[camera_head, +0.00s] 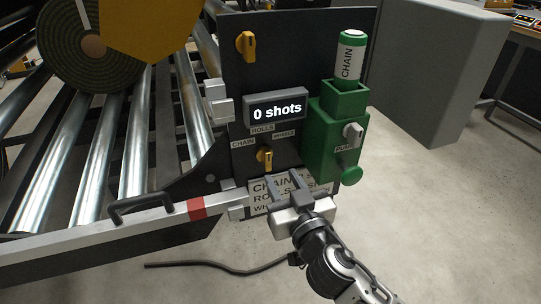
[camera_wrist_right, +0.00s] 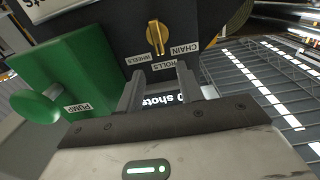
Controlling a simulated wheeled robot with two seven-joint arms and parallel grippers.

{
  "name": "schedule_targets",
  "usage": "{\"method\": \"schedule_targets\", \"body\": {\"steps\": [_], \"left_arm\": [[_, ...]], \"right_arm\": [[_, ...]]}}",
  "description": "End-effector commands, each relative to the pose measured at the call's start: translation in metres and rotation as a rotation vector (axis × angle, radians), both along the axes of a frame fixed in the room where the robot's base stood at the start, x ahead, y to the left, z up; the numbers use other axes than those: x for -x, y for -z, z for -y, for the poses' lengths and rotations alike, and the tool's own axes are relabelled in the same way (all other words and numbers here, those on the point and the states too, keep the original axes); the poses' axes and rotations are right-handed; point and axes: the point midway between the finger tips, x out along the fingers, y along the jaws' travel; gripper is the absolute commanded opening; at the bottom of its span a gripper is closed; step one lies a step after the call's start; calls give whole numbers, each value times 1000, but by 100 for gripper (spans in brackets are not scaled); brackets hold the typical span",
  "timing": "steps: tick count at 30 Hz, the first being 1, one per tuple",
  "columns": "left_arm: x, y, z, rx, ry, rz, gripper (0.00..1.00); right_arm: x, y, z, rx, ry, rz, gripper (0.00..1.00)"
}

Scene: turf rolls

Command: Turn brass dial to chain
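The brass dial (camera_head: 264,155) sits low on the dark panel, with its handle roughly upright. CHAIN is printed on its left, ROLLS above it and WHEELS on its right. The dial also shows upside down at the top of the right wrist view (camera_wrist_right: 156,36), where CHAIN lies on its right. My right gripper (camera_head: 282,177) is just below and right of the dial. Its two fingers (camera_wrist_right: 160,84) stand apart with nothing held between them, and they appear clear of the dial. My left gripper is not in view.
A display (camera_head: 275,108) reading "0 shots" is above the dial. A green pump (camera_head: 324,135) with a CHAIN canister (camera_head: 349,58) stands on the right. A black handle (camera_head: 150,205) and metal rollers (camera_head: 98,150) lie left.

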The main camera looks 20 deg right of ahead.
Motion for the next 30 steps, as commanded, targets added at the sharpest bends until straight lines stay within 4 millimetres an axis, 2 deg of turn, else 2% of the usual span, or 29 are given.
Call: {"method": "schedule_targets", "body": {"steps": [1, 6, 12, 24, 25, 28, 30], "left_arm": [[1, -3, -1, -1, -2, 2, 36], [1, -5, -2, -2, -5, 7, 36], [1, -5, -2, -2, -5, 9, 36], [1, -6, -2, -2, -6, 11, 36], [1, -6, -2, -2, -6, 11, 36], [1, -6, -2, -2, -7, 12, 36], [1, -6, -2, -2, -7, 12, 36]], "right_arm": [[-13, -2, 0, 2, 0, 3, 36], [-47, -1, -1, 1, 1, 2, 36], [-72, 0, -2, 0, 1, 0, 36], [-79, 1, -3, -1, 0, -1, 36], [-79, 1, -3, -1, 0, -1, 31], [-79, 1, -3, -1, 0, -1, 3], [-79, 1, -3, -1, 0, -1, 0]]}}
